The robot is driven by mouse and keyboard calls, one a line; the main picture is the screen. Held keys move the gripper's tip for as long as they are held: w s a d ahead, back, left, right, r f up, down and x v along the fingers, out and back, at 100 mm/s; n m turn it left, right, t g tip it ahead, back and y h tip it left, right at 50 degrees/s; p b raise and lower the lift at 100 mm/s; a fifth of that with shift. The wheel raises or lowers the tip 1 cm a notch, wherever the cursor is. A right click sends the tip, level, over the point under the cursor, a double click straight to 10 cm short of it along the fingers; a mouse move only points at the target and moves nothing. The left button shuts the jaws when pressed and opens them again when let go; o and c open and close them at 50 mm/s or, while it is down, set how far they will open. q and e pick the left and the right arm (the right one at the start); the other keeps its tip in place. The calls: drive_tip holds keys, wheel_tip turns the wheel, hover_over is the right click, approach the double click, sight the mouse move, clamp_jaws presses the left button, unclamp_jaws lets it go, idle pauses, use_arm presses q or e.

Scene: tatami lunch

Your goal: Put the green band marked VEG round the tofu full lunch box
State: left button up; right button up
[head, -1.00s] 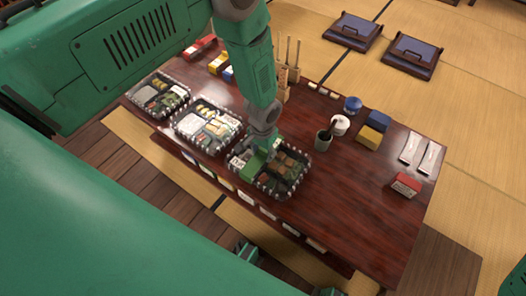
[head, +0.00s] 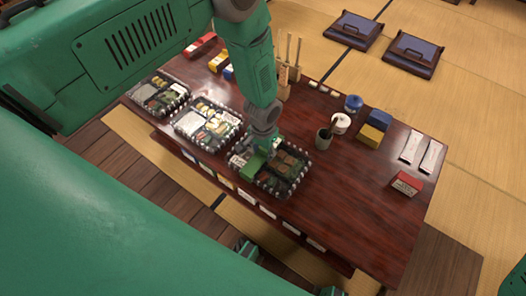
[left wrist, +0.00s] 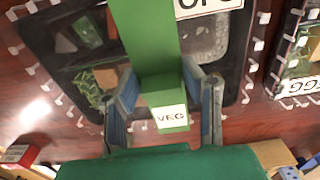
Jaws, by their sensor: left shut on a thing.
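My left gripper (head: 262,150) is at the nearest-right lunch box (head: 292,184), shut on the green band (head: 255,167). The left wrist view shows the gripper (left wrist: 163,78) pinching the band (left wrist: 138,35), whose white patch (left wrist: 172,118) reads VEG. The band runs across over the dark, clear-edged lunch box (left wrist: 235,75); I cannot tell whether it touches the box. The box's white label (left wrist: 207,5) is cut off but ends in letters like OFU. Its food is partly hidden by the band and gripper.
Two more filled lunch boxes (head: 207,122) (head: 160,97) stand to the left; a neighbour's label (left wrist: 297,86) reads like EGG. A dark cup (head: 324,140), blue and yellow blocks (head: 372,130), a red box (head: 406,184) and white packets (head: 430,157) lie to the right. The table's front right (head: 345,220) is clear.

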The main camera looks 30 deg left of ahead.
use_arm(q)
drive_tip(key=shift+f, duration=0.25)
idle(0.3)
idle(0.4)
drive_tip(key=o, duration=0.9)
drive_tip(key=shift+o, duration=0.4)
drive_tip(key=o, duration=0.5)
drive_tip(key=shift+r, duration=0.1)
drive_tip(key=shift+r+p, duration=3.15)
drive_tip(key=shift+r, duration=0.8)
